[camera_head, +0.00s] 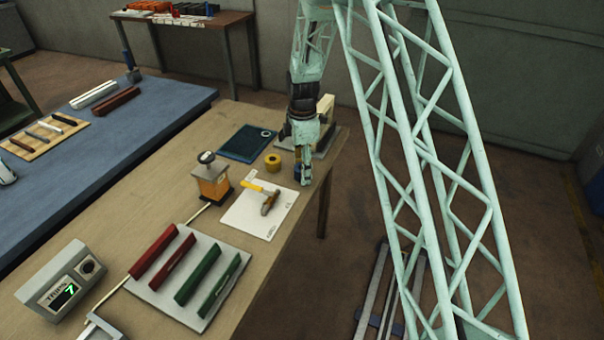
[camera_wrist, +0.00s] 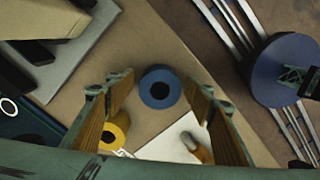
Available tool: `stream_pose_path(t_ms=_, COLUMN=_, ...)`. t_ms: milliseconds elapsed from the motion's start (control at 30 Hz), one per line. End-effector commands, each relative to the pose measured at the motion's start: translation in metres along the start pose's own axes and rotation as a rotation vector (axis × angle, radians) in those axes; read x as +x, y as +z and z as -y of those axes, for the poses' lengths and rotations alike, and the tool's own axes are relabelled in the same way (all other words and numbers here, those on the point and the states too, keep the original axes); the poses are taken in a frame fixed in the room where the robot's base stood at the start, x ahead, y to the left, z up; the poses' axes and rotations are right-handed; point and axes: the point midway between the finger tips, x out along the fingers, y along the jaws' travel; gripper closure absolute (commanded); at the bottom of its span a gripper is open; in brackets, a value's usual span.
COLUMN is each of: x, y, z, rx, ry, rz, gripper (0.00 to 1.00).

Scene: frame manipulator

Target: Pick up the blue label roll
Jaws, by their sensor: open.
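The blue label roll (camera_wrist: 147,90) stands on the wooden table with its dark core hole facing up in the wrist view. In the head view it is mostly hidden by my gripper (camera_head: 304,181). My gripper (camera_wrist: 162,92) is open and pointed down. Its wooden-faced fingers show on either side of the roll in the wrist view, with visible gaps between them and the roll. I cannot tell whether the fingertips have reached the roll's height.
A yellow roll (camera_head: 273,163) stands close by, left of my gripper. A white board (camera_head: 258,223) with a yellow-handled tool (camera_head: 268,203) lies in front. A dark blue tray (camera_head: 241,149) and a grey-based object (camera_head: 325,142) sit behind. The table's right edge is near.

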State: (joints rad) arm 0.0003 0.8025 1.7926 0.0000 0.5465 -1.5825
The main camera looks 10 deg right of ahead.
Motion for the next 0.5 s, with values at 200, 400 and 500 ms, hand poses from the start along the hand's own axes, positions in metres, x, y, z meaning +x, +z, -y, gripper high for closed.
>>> stream_pose_path(t_ms=200, x=0.0002, y=0.0000, z=0.0000, rx=0.000, ry=0.000, rz=0.000, gripper=0.51)
stream_pose_path(t_ms=400, x=0.0002, y=0.0000, z=0.0000, rx=0.000, ry=0.000, rz=0.000, gripper=0.51)
stream_pose_path(t_ms=500, x=0.0002, y=0.0000, z=0.0000, rx=0.000, ry=0.000, rz=0.000, gripper=0.51)
